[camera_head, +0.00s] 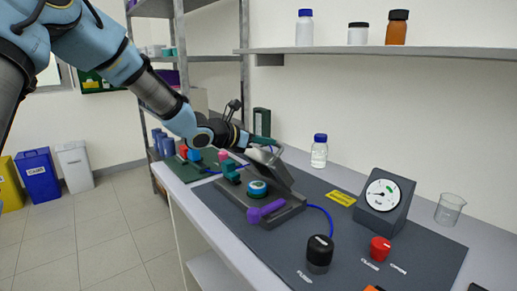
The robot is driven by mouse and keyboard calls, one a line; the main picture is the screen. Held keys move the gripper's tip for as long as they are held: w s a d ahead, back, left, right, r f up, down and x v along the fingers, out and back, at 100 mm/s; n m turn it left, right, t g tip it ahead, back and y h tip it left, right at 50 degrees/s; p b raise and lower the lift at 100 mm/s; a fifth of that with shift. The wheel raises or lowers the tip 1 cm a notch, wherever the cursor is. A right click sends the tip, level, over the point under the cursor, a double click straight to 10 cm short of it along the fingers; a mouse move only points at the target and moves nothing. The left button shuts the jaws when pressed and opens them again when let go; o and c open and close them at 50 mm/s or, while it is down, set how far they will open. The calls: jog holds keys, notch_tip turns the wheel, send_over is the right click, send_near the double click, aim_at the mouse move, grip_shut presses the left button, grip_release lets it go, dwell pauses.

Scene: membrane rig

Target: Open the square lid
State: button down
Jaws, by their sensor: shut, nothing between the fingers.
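The square lid (272,166) is a dark grey plate on the membrane rig. It stands tilted up, raised off the rig's base (287,212), so a round blue and white part (257,188) shows below it. A purple handle (267,211) lies at the front of the base. My gripper (270,147) is at the lid's upper edge, shut with nothing held. Its fingertips are small and partly hidden, so I cannot tell whether they touch the lid.
A black pump knob (319,252), a red valve knob (380,249) and a gauge (384,201) stand to the right. A blue tube (324,217) runs from the rig. A bottle (319,151) stands behind. A shelf (390,52) hangs above. The dark mat (272,247) is clear in front.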

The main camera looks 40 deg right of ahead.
jog(key=shift+s+d+r+b, duration=0.15)
jog(key=shift+d+b, duration=0.4)
jog(key=shift+d, duration=0.9)
jog(key=shift+r, duration=0.1)
